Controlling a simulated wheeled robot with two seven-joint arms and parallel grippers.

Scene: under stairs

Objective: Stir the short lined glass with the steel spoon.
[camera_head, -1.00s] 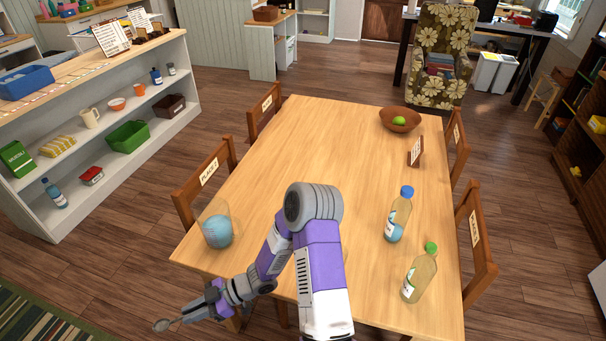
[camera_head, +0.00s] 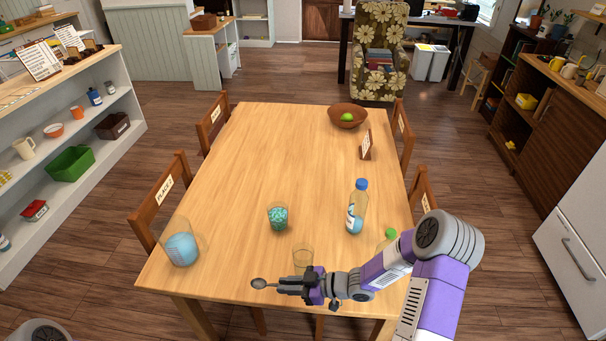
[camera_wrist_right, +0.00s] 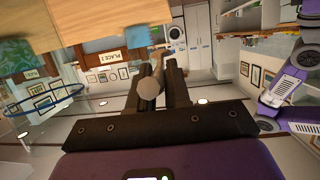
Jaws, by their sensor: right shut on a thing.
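My right gripper (camera_head: 285,286) is shut on the steel spoon (camera_head: 259,283) at the near edge of the table. The spoon points left, its bowl beyond the fingertips; its bowl also shows in the right wrist view (camera_wrist_right: 148,92). A small clear glass (camera_head: 303,256) stands just behind the gripper, partly hidden by it. A short glass with teal patterned contents (camera_head: 278,216) stands farther back. A wider glass with blue contents (camera_head: 182,248) stands at the left. My left gripper is not in view.
A blue-capped bottle (camera_head: 356,209) stands right of the glasses. The middle of the wooden table (camera_head: 280,150) is clear.

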